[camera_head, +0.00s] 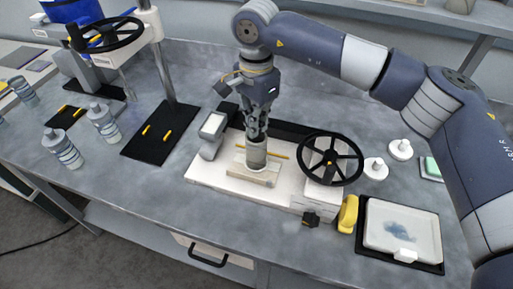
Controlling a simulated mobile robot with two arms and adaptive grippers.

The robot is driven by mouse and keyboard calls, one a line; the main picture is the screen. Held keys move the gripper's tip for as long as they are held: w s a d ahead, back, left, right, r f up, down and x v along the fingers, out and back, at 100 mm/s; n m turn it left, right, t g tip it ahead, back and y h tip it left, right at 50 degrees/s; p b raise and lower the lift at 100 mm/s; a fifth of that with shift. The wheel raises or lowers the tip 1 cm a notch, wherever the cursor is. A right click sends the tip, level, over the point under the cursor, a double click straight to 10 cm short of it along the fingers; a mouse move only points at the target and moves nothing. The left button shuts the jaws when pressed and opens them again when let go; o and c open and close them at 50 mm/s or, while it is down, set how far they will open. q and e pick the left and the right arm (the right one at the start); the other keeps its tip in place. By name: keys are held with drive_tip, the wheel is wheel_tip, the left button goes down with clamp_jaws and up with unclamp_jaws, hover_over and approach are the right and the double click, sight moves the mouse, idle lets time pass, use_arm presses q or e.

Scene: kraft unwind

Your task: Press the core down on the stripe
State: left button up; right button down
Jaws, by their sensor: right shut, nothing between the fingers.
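The core (256,157) is a short grey-beige cylinder, standing upright in the middle of the white base board (210,172). A pale cream strip (251,174) lies at its foot, and I take it for the stripe; the core hides part of it. My right gripper (257,138) points straight down with its fingers shut, directly over the core. The fingertips are at the core's top; whether they touch it I cannot tell. My left gripper is not in view.
A black handwheel (332,159) stands on the board to the right, and a grey upright fixture (211,134) to the left. Bottles (104,123) and a press stand left.

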drive_tip(key=shift+r+p, duration=0.9)
drive_tip(key=shift+r, duration=1.75)
